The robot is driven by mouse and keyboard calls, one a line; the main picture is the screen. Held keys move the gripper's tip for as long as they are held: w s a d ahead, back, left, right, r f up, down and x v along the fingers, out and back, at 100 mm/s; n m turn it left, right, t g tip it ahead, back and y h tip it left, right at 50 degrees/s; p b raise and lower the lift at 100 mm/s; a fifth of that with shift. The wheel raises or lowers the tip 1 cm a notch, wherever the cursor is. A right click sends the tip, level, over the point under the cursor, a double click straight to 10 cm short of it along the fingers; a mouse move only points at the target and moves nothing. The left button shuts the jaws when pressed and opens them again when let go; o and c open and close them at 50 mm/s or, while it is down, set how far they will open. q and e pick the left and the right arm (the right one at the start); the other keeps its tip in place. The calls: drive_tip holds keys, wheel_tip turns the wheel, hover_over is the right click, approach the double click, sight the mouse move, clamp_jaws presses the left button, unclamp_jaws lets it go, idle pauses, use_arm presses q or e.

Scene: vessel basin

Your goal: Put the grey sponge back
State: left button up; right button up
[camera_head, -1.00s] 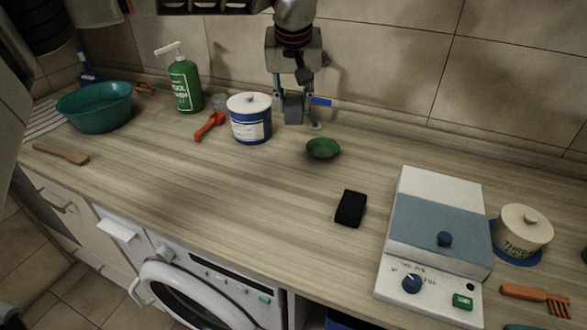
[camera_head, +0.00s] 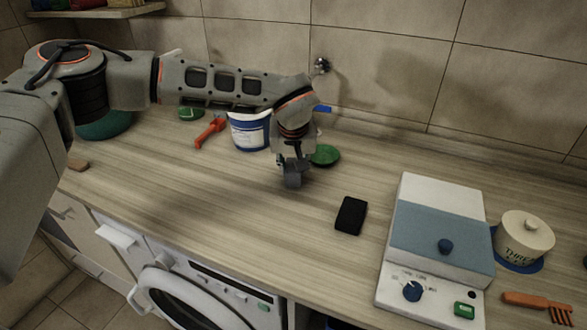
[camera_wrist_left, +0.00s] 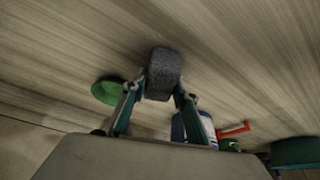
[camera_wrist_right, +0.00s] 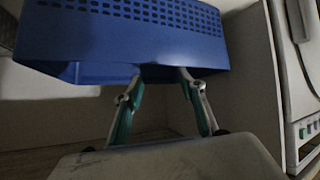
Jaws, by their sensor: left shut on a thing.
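The grey sponge (camera_head: 293,179) is a dark grey block held in my left gripper (camera_head: 291,163), just above or at the counter; I cannot tell if it touches. In the left wrist view the sponge (camera_wrist_left: 164,75) sits between the two fingertips of my left gripper (camera_wrist_left: 160,92). My left arm reaches in from the left and hides part of the counter's back. My right gripper (camera_wrist_right: 160,80) shows only in its wrist view, fingers apart at the lower edge of a blue perforated crate (camera_wrist_right: 130,40), with nothing seen between them.
A green dish (camera_head: 325,156) lies just behind the sponge, with a blue-and-white tub (camera_head: 248,133) to the left. A black block (camera_head: 350,216) and a white-and-blue device (camera_head: 437,240) stand to the right. The counter's front middle (camera_head: 230,205) is clear.

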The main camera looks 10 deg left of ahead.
use_arm(q)
drive_tip(key=shift+f, duration=0.4)
drive_tip(key=shift+f, duration=0.1)
drive_tip(key=o, duration=1)
drive_tip(key=v, duration=1.2)
drive_tip(key=shift+s, duration=0.1)
